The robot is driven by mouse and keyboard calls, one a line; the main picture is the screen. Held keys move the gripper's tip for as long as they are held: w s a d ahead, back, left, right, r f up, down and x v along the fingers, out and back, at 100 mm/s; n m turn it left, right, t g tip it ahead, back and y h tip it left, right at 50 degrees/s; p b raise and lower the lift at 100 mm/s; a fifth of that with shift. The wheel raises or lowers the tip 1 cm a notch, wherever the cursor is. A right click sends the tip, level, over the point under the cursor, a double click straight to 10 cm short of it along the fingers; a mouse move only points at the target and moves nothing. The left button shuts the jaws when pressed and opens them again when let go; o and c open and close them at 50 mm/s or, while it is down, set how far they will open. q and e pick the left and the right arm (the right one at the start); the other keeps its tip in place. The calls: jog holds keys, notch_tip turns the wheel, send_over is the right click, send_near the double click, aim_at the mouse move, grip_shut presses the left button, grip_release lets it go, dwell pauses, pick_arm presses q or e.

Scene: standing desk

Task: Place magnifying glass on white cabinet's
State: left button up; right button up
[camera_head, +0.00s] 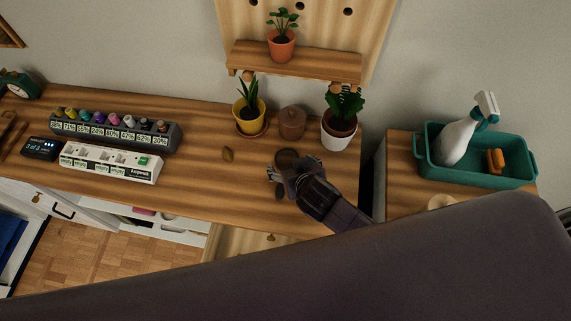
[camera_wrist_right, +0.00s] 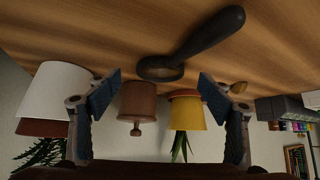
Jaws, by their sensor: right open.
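The magnifying glass (camera_wrist_right: 211,40) lies on the wooden desk, with a dark handle and a round rim. In the head view its round end (camera_head: 287,157) shows just past my right gripper (camera_head: 290,172), which hides part of it. In the right wrist view my right gripper (camera_wrist_right: 160,88) is open, with its two fingers apart and the rim showing between them; nothing is held. My left gripper is not in view.
A brown lidded pot (camera_head: 292,122), a yellow plant pot (camera_head: 248,120) and a white plant pot (camera_head: 338,130) stand behind the gripper. A marker rack (camera_head: 120,132) and white box (camera_head: 110,162) sit left. A teal caddy (camera_head: 475,172) with a spray bottle stands right.

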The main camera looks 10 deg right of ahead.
jog(key=shift+x, duration=1.15)
jog(key=shift+c, duration=0.3)
jog(key=c, duration=1.4)
jog(key=shift+o, duration=0.2)
